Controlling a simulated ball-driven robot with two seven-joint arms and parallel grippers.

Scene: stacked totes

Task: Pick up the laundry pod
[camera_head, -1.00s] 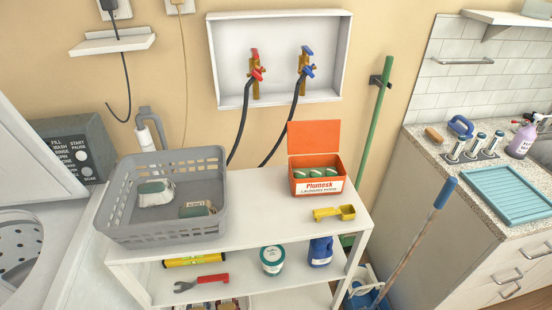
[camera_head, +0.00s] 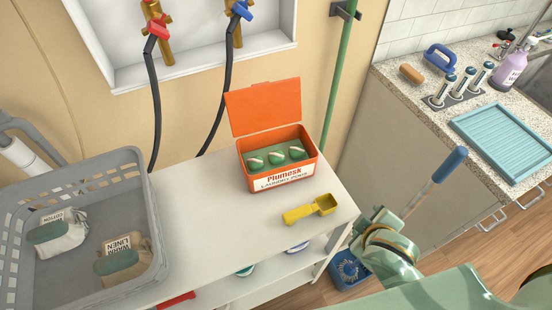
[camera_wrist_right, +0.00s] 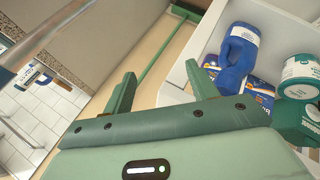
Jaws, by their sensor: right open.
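Three green-and-white laundry pods (camera_head: 276,158) sit in a row inside the open orange box (camera_head: 284,179) labelled Plumesk, on the white shelf's top. The box lid stands up at the back. My right gripper (camera_head: 368,222) is off the shelf's right edge, to the right of and lower in the picture than the box, with my green arm behind it. In the right wrist view my right gripper (camera_wrist_right: 162,88) has its two fingers spread, with nothing between them. The pods are not in the wrist view. My left gripper is not in view.
A yellow scoop (camera_head: 311,209) lies on the shelf top in front of the box. A grey basket (camera_head: 152,215) with two bags stands at left. A blue mop handle (camera_head: 450,164) rises beside my right gripper. A blue bottle (camera_wrist_right: 238,55) shows in the wrist view.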

